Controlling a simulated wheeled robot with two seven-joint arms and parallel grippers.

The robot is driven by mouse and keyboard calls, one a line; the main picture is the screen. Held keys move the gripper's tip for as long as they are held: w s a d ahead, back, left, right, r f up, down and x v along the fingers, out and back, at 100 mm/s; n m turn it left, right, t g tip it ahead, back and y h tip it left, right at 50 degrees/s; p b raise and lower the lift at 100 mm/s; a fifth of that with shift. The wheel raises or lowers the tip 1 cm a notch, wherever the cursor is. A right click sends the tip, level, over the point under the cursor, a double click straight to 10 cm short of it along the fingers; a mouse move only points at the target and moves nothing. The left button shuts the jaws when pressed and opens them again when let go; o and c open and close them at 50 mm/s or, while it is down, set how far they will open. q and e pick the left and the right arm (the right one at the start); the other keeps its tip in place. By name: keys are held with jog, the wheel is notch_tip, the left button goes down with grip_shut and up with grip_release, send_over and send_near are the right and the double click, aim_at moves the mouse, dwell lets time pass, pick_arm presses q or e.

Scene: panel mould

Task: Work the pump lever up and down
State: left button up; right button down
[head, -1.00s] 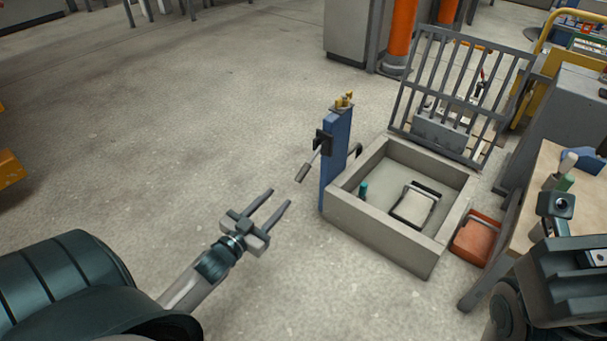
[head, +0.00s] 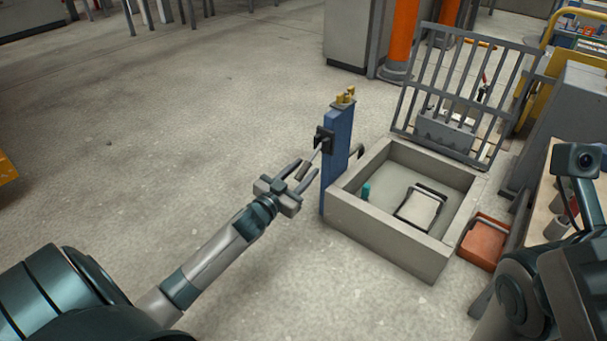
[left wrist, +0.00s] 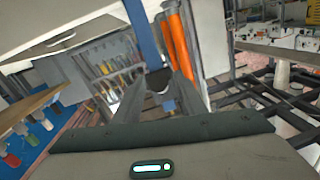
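The blue pump post (head: 337,155) stands upright on the floor, with a dark bracket (head: 324,138) on its left face. The lever, a thin rod with a dark grip (head: 303,171), slopes down to the left from the bracket. My left gripper (head: 301,170) is open, its two fingers on either side of the grip. In the left wrist view a dark end (left wrist: 158,80), apparently the grip, shows between the fingers, with gaps beside it; contact is unclear. Part of my right arm shows at the right edge, but its fingers do not.

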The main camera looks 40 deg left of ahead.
pick_arm(q)
jog(key=shift+w, duration=0.2)
grip_shut()
jog(key=shift+r+p, duration=0.15)
jog(key=shift+p, duration=0.15)
